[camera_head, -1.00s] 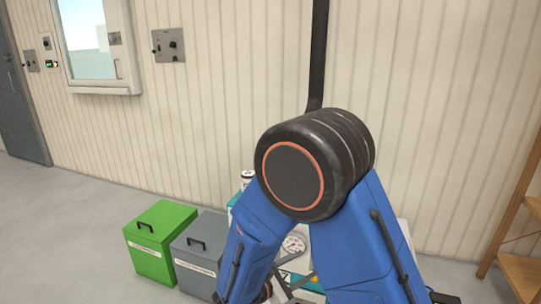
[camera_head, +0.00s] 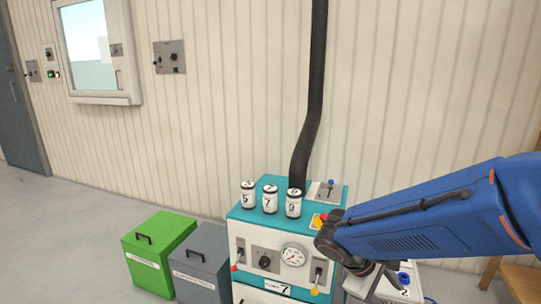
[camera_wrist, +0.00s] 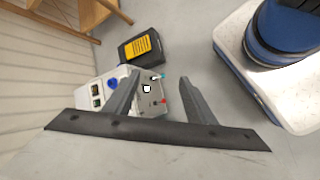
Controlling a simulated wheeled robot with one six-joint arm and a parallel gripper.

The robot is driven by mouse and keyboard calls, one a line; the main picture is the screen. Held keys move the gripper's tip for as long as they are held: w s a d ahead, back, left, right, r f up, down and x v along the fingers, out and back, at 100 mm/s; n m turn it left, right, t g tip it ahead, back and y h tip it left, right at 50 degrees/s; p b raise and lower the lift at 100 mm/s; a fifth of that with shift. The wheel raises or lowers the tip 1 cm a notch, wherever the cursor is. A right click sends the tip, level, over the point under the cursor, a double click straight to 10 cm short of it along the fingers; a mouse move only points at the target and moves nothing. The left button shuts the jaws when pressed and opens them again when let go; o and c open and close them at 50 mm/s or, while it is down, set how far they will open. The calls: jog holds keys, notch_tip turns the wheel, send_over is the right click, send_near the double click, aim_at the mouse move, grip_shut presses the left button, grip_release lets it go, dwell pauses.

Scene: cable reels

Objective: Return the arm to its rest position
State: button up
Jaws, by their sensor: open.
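My gripper (camera_wrist: 160,77) shows in the wrist view with its two dark fingers spread apart and nothing between them. It points down above the floor and a low white unit. In the head view my blue arm reaches in from the right edge, its black wrist beside the teal machine (camera_head: 238,212). The gripper (camera_head: 378,285) is only partly seen there, under the wrist and in front of a white unit (camera_head: 408,286) with a blue knob. That unit (camera_wrist: 98,88) also shows in the wrist view, partly behind the left finger.
Numbered canisters (camera_head: 270,200) stand on the teal machine, below a black hose (camera_head: 308,130). Green (camera_head: 150,262) and grey (camera_head: 205,268) bins stand left. A black box with a yellow label (camera_wrist: 140,47) and wooden shelving (camera_wrist: 98,14) lie near the gripper. Floor at left is clear.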

jog(key=s+r+m+t+y, duration=0.4)
jog(key=s+r+m+y, duration=0.3)
jog(key=s, duration=0.3)
jog(key=shift+s+a+r+m, duration=0.2)
jog(key=shift+s+m, duration=0.05)
jog(key=shift+m, duration=0.35)
jog(key=shift+c, duration=0.3)
